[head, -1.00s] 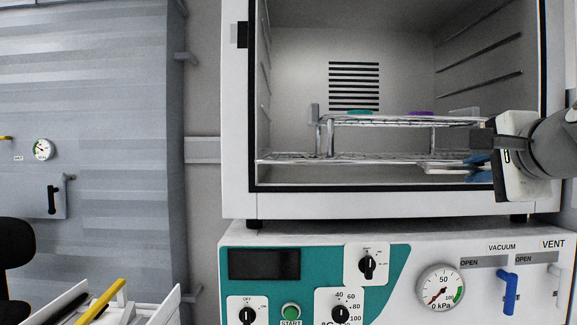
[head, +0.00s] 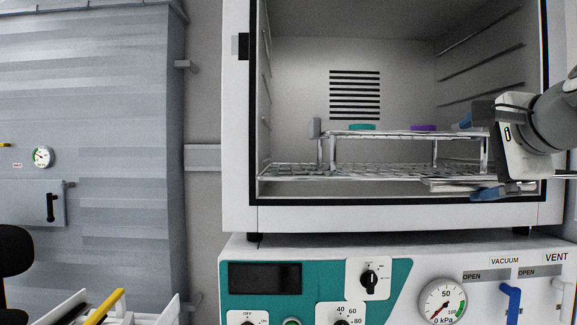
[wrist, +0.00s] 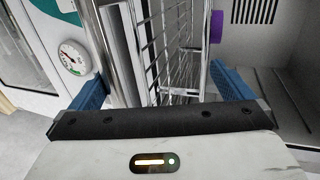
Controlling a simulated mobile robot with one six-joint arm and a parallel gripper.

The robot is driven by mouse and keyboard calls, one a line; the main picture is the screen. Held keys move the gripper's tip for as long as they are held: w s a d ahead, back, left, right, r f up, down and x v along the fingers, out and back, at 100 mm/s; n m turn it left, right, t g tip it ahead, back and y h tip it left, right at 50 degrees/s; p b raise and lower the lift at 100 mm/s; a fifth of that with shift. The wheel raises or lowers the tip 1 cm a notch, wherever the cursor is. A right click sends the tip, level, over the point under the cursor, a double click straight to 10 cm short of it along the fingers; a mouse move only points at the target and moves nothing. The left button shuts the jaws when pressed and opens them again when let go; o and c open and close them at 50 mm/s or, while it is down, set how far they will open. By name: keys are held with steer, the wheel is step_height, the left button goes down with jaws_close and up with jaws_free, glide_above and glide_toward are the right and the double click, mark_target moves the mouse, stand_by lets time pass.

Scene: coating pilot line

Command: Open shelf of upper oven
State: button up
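The upper oven (head: 235,120) stands open in the head view, with a wire shelf (head: 300,171) low in its chamber. A raised wire rack (head: 390,134) stands on the shelf. My gripper (head: 474,158) is at the shelf's right front, with one blue finger above the shelf's level and one below. In the wrist view my gripper (wrist: 160,88) is open, fingers well apart, with shelf wires and a pale flat edge (wrist: 125,50) seen between them. I cannot tell whether either finger touches the shelf.
A teal lid (head: 361,127) and a purple lid (head: 423,128) sit on the rack. Side rails line the chamber walls. Below the chamber is a control panel (head: 400,285) with a gauge (head: 442,301) and a blue handle (head: 512,303). A grey cabinet (head: 120,120) stands left.

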steer(key=shift+t+h, duration=0.3)
steer(key=r, duration=0.5)
steer(key=shift+a+r+p, duration=0.25)
steer(key=shift+a+p, duration=0.05)
steer(key=shift+a, duration=0.1)
steer(key=shift+s+r, duration=0.1)
steer(key=shift+r, duration=0.2)
steer(key=shift+g, duration=0.5)
steer(key=f, duration=0.1)
steer(key=d+f, duration=0.1)
steer(key=f, duration=0.2)
steer(key=shift+s+d+f, duration=0.15)
steer(key=shift+d+f, duration=0.15)
steer(key=shift+f+v, duration=0.15)
steer(key=shift+v, duration=1)
steer(key=shift+f+v, duration=0.15)
steer(key=shift+v, duration=1.05)
steer(key=shift+p+v, duration=0.3)
steer(key=shift+v, duration=0.75)
steer(key=c, duration=1.1)
steer(key=shift+s+f+y, duration=0.2)
steer(key=shift+s+y, duration=0.3)
steer(key=shift+s, duration=0.45)
